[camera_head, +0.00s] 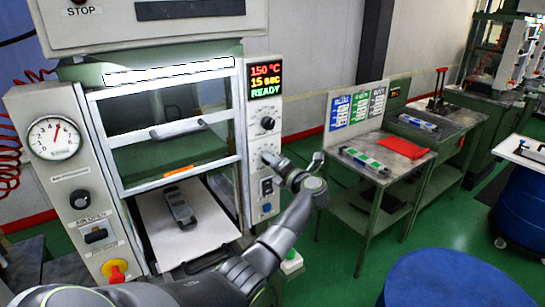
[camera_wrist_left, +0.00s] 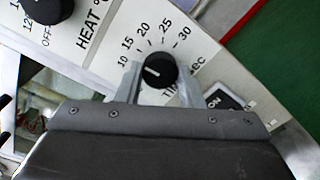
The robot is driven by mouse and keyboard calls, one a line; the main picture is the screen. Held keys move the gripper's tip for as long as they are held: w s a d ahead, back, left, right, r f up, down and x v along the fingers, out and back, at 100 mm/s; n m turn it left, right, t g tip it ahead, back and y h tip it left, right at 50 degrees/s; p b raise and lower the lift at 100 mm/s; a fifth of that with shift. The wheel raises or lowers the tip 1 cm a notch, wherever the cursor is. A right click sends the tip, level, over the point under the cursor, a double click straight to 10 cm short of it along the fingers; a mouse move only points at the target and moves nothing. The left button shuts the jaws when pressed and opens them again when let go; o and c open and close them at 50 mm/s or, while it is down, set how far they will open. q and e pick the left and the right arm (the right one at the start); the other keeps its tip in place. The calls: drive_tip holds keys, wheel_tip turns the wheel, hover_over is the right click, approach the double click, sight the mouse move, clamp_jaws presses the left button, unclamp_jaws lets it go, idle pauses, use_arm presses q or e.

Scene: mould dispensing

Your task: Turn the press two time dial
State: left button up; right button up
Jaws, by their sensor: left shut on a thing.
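The press (camera_head: 245,215) stands at the left with a display (camera_head: 265,80) reading 150 °C, 15 sec and READY. In the left wrist view, the black time dial (camera_wrist_left: 160,71) sits beside a scale from 10 to 30. Its white mark is on its left part, towards the low numbers. My left gripper (camera_wrist_left: 160,86) has one finger on either side of the dial and is shut on it. In the head view my left gripper (camera_head: 272,160) reaches the right-hand panel and mostly hides the dial. My right gripper is not in view.
The heat dial (camera_head: 268,122) is just above; it also shows in the left wrist view (camera_wrist_left: 47,8). A switch (camera_head: 267,187) is just below the gripper. A dark mould (camera_head: 180,207) lies on the press's pale plate. A green bench (camera_head: 408,165) stands right.

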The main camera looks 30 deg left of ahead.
use_arm(q)
drive_tip(key=shift+m+p, duration=3.9)
drive_tip(key=shift+m, duration=2.3)
drive_tip(key=shift+d, duration=0.1)
drive_tip(key=o, duration=1)
drive_tip(key=shift+w, duration=0.1)
drive_tip(key=b+v, duration=0.5)
drive_tip(key=v, duration=1.2)
drive_tip(key=shift+w+d+f, duration=0.15)
drive_tip(key=shift+w+d, duration=0.05)
drive_tip(key=shift+d, duration=0.1)
